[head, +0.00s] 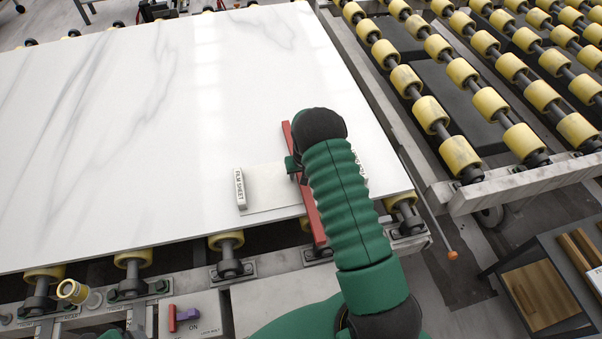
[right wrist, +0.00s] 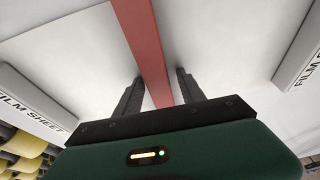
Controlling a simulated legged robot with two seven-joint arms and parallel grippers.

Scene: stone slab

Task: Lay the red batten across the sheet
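The red batten (head: 311,214) lies across the pale film sheet (head: 268,185) on the marble slab, and its near end sticks out past the slab's front edge. My right gripper (head: 297,172) is over the batten, partly hidden by my arm in the head view. In the right wrist view, the batten (right wrist: 149,50) runs between the two fingers of my right gripper (right wrist: 160,85), with a gap showing on each side, so the gripper is open. The sheet (right wrist: 75,50) spreads out on both sides of the batten there. My left gripper is not in view.
White bars marked FILM SHEET sit at the sheet's left end (head: 240,188) and right end (head: 362,170). The marble slab (head: 130,130) is clear to the left and behind. Yellow rollers (head: 430,112) stand to the right.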

